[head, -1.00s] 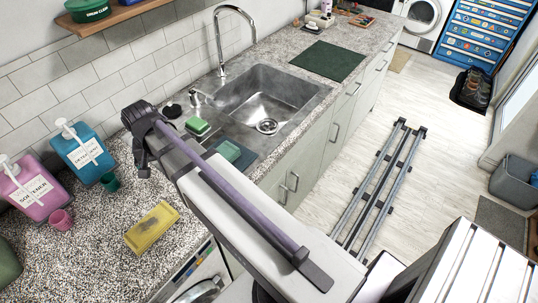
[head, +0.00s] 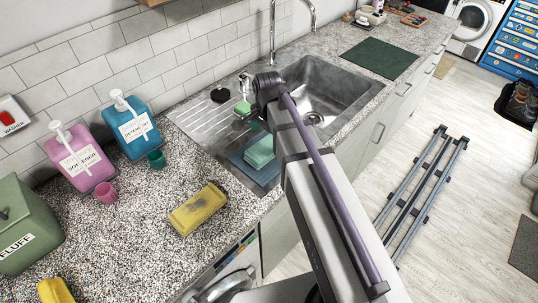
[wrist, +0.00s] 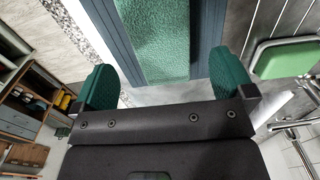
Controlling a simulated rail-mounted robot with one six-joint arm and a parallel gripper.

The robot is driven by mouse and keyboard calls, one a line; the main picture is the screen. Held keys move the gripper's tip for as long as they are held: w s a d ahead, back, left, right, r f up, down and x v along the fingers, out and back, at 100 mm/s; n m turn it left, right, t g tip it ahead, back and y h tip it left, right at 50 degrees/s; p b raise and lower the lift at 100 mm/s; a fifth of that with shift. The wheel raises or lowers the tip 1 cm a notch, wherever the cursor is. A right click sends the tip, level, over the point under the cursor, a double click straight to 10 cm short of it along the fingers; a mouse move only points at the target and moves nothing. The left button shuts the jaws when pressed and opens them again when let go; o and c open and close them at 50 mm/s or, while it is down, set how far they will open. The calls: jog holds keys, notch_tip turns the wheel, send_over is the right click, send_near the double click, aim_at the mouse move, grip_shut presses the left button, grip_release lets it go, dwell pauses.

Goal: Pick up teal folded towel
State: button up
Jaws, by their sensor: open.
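The teal folded towel (head: 260,151) lies on a dark blue tray (head: 240,161) at the left of the sink. In the wrist view the towel (wrist: 160,40) lies lengthwise on the tray (wrist: 115,35), ahead of my fingertips. My gripper (wrist: 165,75) is open, with one green finger on each side of the towel in that picture. Nothing is held. In the head view my arm comes in from the lower right, and its end is just above and beyond the towel. My fingers are mostly hidden there, and I cannot tell their height above the towel.
A green sponge (head: 242,107) sits in a holder near the faucet; the holder also shows in the wrist view (wrist: 285,60). The sink basin (head: 335,90) is to the right.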

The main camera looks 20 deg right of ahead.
aim_at(268, 144)
notch_tip(268, 144, down, 7)
jog(key=b, duration=0.5)
jog(key=shift+r, duration=0.25)
jog(key=shift+c, duration=0.2)
jog(key=c, duration=0.9)
